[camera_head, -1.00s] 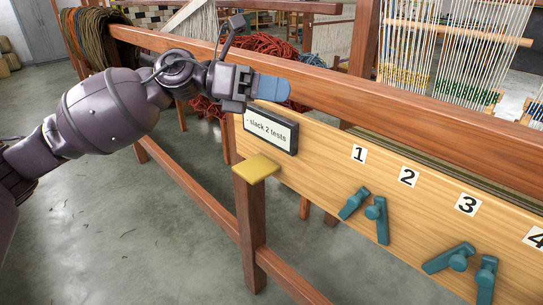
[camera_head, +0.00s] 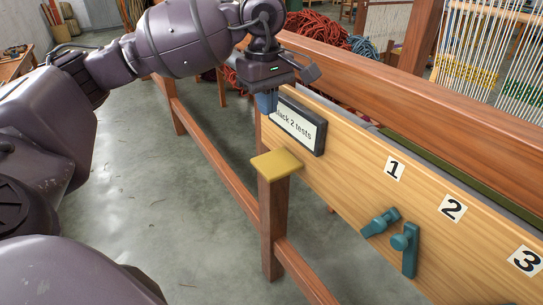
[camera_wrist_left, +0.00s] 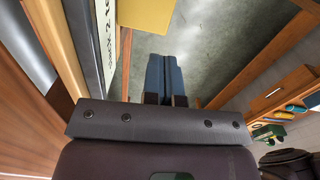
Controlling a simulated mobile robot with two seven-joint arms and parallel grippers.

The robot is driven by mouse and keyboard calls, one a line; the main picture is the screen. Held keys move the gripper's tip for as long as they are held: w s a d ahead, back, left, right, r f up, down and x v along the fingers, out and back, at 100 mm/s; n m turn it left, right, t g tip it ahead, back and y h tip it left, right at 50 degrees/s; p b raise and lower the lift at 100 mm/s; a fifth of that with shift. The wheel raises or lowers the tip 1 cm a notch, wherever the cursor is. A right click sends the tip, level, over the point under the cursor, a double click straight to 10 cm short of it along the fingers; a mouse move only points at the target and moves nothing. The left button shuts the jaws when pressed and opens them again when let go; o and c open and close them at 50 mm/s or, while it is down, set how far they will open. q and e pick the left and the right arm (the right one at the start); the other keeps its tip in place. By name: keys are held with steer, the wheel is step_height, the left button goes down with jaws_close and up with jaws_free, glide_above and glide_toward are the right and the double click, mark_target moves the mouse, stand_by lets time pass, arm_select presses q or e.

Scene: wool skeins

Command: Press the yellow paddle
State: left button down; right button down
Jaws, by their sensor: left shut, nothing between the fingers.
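The yellow paddle (camera_head: 276,164) is a flat square plate on top of a wooden post beside the board. In the left wrist view the yellow paddle (camera_wrist_left: 146,14) shows at the top, beyond the fingertips. My left gripper (camera_head: 266,104) points down above the paddle, with a gap between them. Its blue fingers are together and empty, and they also show in the left wrist view (camera_wrist_left: 163,74). My right gripper is in neither view.
A dark-framed sign (camera_head: 298,124) reading "slack 2 tests", partly covered, stands close beside my left fingers. The wooden board (camera_head: 345,172) carries teal levers (camera_head: 404,244) under numbered labels. A thick wooden beam (camera_head: 420,85) runs behind. Grey floor (camera_head: 170,215) lies open to the left.

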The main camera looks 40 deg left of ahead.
mark_target(265, 167)
arm_select(q)
steer(key=shift+s+a+m, duration=0.15)
steer(key=shift+s+m, duration=0.1)
steer(key=shift+m, duration=0.15)
step_height(265, 167, down, 14)
stand_by(0.7)
